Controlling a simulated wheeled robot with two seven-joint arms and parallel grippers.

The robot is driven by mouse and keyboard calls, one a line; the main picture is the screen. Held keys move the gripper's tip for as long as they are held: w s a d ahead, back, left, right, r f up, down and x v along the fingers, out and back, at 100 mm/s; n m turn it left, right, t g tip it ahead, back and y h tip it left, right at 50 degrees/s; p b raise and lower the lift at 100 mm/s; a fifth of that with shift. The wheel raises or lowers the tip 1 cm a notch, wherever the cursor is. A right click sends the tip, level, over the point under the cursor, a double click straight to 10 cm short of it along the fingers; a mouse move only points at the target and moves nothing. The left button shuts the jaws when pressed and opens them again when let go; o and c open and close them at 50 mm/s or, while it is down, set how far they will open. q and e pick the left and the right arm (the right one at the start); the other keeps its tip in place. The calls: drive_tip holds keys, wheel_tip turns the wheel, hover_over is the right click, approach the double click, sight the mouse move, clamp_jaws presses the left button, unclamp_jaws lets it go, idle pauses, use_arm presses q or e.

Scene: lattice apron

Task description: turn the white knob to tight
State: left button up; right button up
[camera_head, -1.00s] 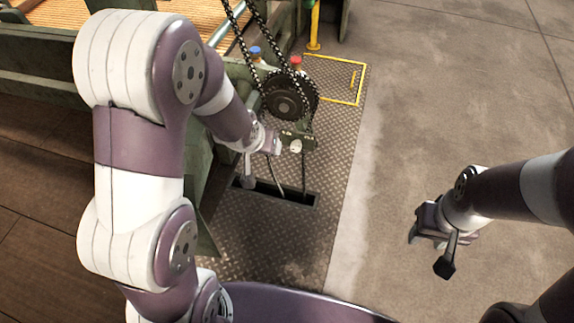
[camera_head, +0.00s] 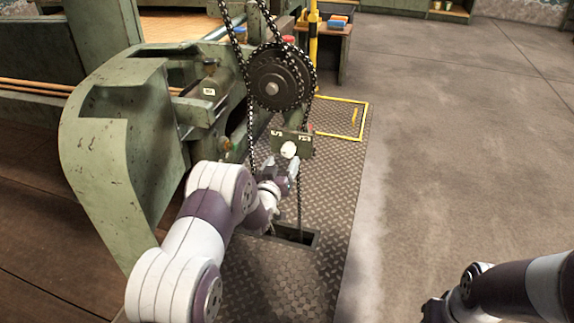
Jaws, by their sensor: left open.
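The white knob (camera_head: 289,149) is a small round knob on a dark green plate (camera_head: 306,143) with small white markings, on the machine below the chain sprocket. The markings are too small to read surely. My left gripper (camera_head: 287,172) is open just below the knob, its fingers pointing up towards it. I cannot tell whether a finger touches the knob. My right gripper (camera_head: 434,309) is at the bottom edge, mostly cut off, away from the machine, and its jaws do not show clearly.
A black sprocket (camera_head: 272,88) with a hanging chain is above the knob. The green machine frame (camera_head: 110,150) stands at the left. A floor slot (camera_head: 294,235) lies below in the tread plate. A yellow post (camera_head: 313,45) and a bench (camera_head: 335,38) stand behind. The concrete floor at right is clear.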

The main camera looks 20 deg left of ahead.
sight(287, 154)
use_arm(q)
drive_tip(key=w+b, duration=0.2)
drive_tip(key=w, duration=0.2)
drive_tip(key=shift+w+f, duration=0.15)
drive_tip(key=shift+w, duration=0.15)
drive_tip(key=shift+w+d, duration=0.1)
drive_tip(key=shift+w, duration=0.2)
drive_tip(key=shift+r, duration=0.2)
use_arm(e)
wheel_tip(287, 154, down, 3)
use_arm(q)
drive_tip(key=c, duration=1)
